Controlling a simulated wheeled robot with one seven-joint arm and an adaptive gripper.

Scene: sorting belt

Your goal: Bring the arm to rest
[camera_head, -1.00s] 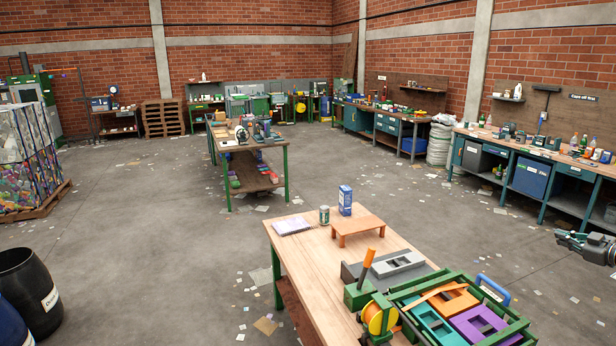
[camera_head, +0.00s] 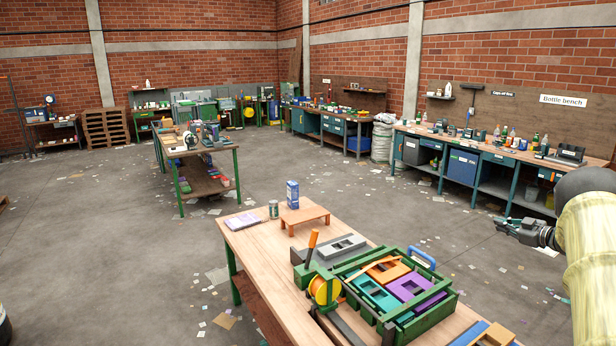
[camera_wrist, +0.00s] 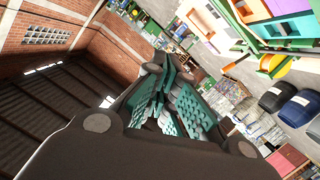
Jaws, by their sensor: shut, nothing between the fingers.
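My gripper (camera_head: 508,229) shows at the right of the head view, dark grey, pointing left at the end of my pale yellow arm. It is apart from everything, over the floor beyond the right side of the near wooden table (camera_head: 262,240). In the wrist view my gripper (camera_wrist: 172,100) fills the middle, its green ridged finger pads close together with nothing held. The wrist view is strongly tilted, with brick wall and dark roof at the left and coloured panels of the near table's things at the upper right.
The near table holds a green crate (camera_head: 386,316) with coloured plates, a small wooden stand (camera_head: 305,214), a blue box (camera_head: 292,194), a can (camera_head: 273,210) and a notebook (camera_head: 245,220). A long bench (camera_head: 500,157) stands behind my gripper. The floor (camera_head: 400,215) between is mostly open.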

